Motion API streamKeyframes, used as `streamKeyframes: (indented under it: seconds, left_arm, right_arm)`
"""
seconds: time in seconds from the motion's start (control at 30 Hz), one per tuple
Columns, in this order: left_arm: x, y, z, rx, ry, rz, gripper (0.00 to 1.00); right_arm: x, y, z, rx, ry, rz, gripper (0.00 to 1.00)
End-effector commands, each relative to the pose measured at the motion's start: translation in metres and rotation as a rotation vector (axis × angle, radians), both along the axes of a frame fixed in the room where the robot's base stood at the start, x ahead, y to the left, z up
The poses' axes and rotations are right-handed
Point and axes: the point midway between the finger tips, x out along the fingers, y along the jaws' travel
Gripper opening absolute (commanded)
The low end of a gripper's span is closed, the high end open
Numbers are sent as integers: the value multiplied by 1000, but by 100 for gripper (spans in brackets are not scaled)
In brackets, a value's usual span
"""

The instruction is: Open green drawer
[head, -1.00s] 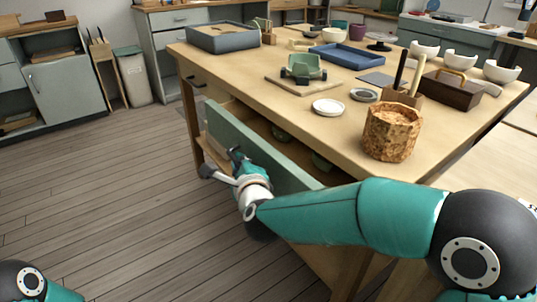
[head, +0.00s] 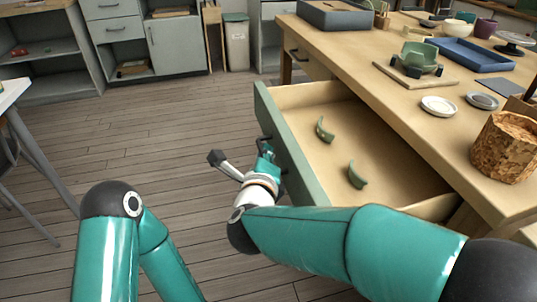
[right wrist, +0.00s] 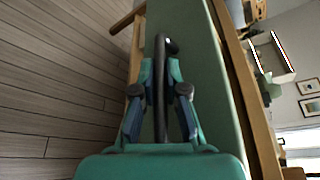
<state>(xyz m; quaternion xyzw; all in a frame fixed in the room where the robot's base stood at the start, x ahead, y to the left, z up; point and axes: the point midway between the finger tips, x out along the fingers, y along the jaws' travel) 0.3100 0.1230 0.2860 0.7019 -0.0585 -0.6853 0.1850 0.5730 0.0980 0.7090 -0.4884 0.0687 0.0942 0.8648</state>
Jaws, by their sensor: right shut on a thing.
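The green-fronted drawer (head: 288,150) stands well out from the wooden workbench (head: 372,75), and its pale wooden inside shows. Two curved green shards, one farther back (head: 324,130) and one nearer (head: 357,175), lie apart on its floor. My right gripper (head: 266,158) is at the outer face of the drawer front. In the right wrist view its fingers (right wrist: 160,100) are closed on the dark bar handle (right wrist: 161,75) of the green front. My left arm shows at the lower left in the head view; its gripper is not in view.
On the bench top are a blue tray (head: 470,55), a green broken piece on a board (head: 418,62), small white dishes (head: 438,106) and a rough brown pot (head: 505,147). The wooden floor left of the drawer is clear. A grey table (head: 12,92) stands at the left edge.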

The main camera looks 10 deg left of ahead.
Motion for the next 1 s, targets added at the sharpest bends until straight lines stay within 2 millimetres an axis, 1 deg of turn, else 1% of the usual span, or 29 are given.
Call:
streamKeyframes:
  seconds: [0.03, 0.2, 0.23, 0.27, 0.3, 0.57, 0.63, 0.77, 0.97, 1.0]
  left_arm:
    - [0, 0, 0, 0, 0, 0, 40]
    - [0, 0, 0, 0, 0, 0, 40]
    - [0, 0, 0, 0, 0, 0, 40]
    - [0, 0, 0, 0, 0, 0, 40]
    - [0, 0, 0, 0, 0, 0, 40]
    - [0, 0, 0, 0, 0, 0, 40]
    - [0, 0, 0, 0, 0, 0, 40]
    - [0, 0, 0, 0, 0, 0, 40]
    - [0, 0, 1, 0, 0, 0, 40]
    - [0, 0, 1, 0, 0, 0, 40]
  right_arm:
    - [-2, 0, -6, -5, 13, 0, 0]
    - [-2, 0, -6, -5, 13, 0, 0]
    - [-2, 0, -6, -4, 14, 0, 15]
    - [-2, 0, -6, -4, 14, 0, 20]
    - [-2, 0, -6, -4, 13, 0, 23]
    - [-1, 0, -3, -2, 7, 0, 23]
    - [-1, 0, 1, -1, 6, -1, 23]
    - [-1, 0, 16, 1, 3, -2, 23]
    - [-1, -1, 58, 7, -7, -1, 23]
    - [-2, -1, 66, 5, -8, -3, 26]
